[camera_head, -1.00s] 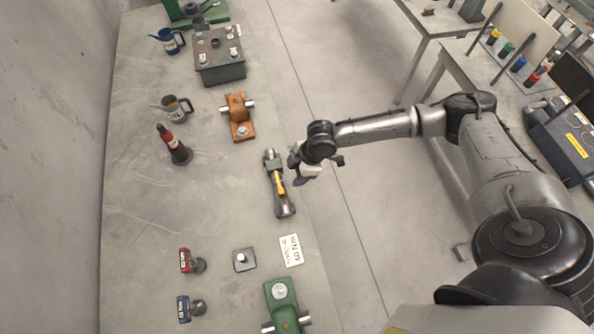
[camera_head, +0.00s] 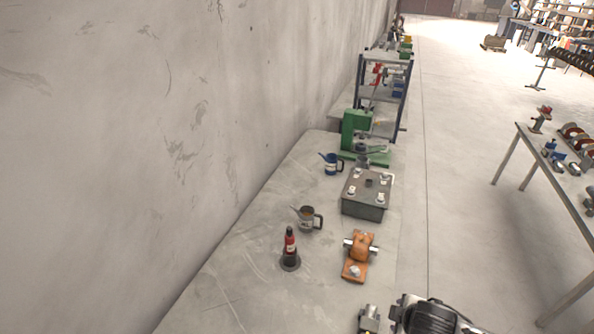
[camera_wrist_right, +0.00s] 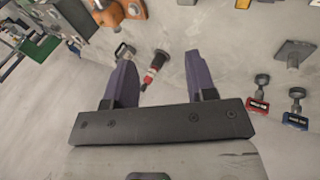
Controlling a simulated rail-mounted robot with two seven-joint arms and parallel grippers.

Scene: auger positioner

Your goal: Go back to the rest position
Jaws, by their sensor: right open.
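My right gripper (camera_wrist_right: 160,58) shows in the right wrist view with its two dark fingers apart. Nothing is between them in its grip; the red-and-black cone-shaped bottle (camera_wrist_right: 155,66) shows beyond the gap, on the bench. In the head view only a black and silver part of my right arm shows at the bottom edge, beside a grey tool (camera_head: 368,320); the gripper itself cannot be made out there. My left gripper is in neither view.
The bench (camera_head: 240,270) along the wall holds an orange clamp-like part (camera_head: 358,258), a grey box (camera_head: 366,196), a grey mug (camera_head: 308,218) and a blue jug (camera_head: 331,164). A green machine (camera_head: 357,130) stands farther back. Floor to the right is clear up to another table (camera_head: 560,215).

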